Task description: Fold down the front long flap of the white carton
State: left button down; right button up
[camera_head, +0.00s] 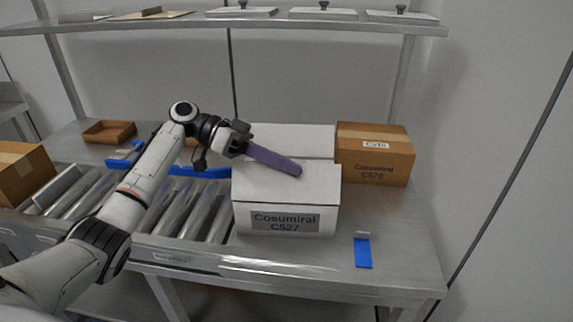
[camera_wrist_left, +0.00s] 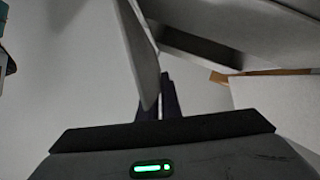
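The white carton (camera_head: 286,221), labelled "Cosumiral C527", stands on the metal table. Its back long flap (camera_head: 292,138) stands up behind the top. The front long flap (camera_head: 310,183) looks laid inward over the front of the top, nearly flat; whether it is fully down I cannot tell. My left gripper (camera_head: 272,158) reaches over the carton from the left. Its long purple fingers look shut together and empty, slanting across the top near the front flap; contact is unclear. In the left wrist view the fingers (camera_wrist_left: 168,98) show beside a pale panel. My right gripper is not in view.
A brown carton (camera_head: 374,157) stands close at the right. A roller conveyor (camera_head: 180,212) runs left, with another brown box (camera_head: 24,172) on it. A small blue item (camera_head: 363,252) lies front right. A shelf (camera_head: 230,24) spans above. An open brown tray (camera_head: 108,132) lies back left.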

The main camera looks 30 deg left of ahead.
pick_arm(q)
jog(key=shift+s+f, duration=0.15)
jog(key=shift+f, duration=0.55)
jog(key=c, duration=2.1)
grip_release()
jog(key=shift+o, duration=0.4)
jog(key=shift+r, duration=0.1)
jog(key=shift+a+r, duration=0.1)
jog(key=shift+r, duration=0.05)
jog(key=b+v, duration=0.1)
jog(key=v, duration=0.9)
jog(key=shift+r, duration=0.1)
